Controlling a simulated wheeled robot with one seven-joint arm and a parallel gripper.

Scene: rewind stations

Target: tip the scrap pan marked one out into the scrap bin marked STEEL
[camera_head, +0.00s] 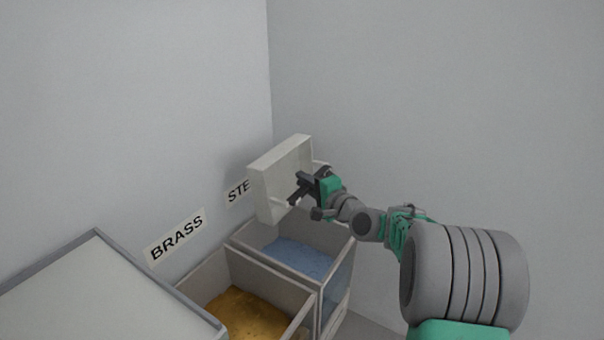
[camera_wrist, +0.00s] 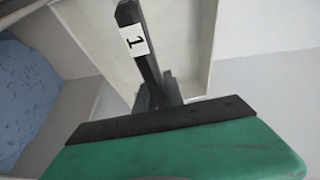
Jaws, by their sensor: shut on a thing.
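The pale scrap pan (camera_head: 284,172) is tipped steeply on its side above the far bin, and the part of its inside that shows looks bare. My gripper (camera_head: 303,190) is shut on the pan at its near right side. In the wrist view, a white label with a 1 (camera_wrist: 134,40) sits on a dark bar in front of the pale pan (camera_wrist: 185,35). The STEEL bin (camera_head: 245,245) is below the pan, with blue-grey scrap (camera_head: 298,257) in it. Its sign (camera_head: 238,192) reads only STE; the pan hides the rest. The blue-grey scrap also shows in the wrist view (camera_wrist: 25,95).
The BRASS bin (camera_head: 205,278), with yellow-brown scrap, stands nearer, against the STEEL bin. Its sign (camera_head: 176,238) is on the left wall. A grey-edged table (camera_head: 95,290) fills the lower left. Walls close in behind and to the left of the bins.

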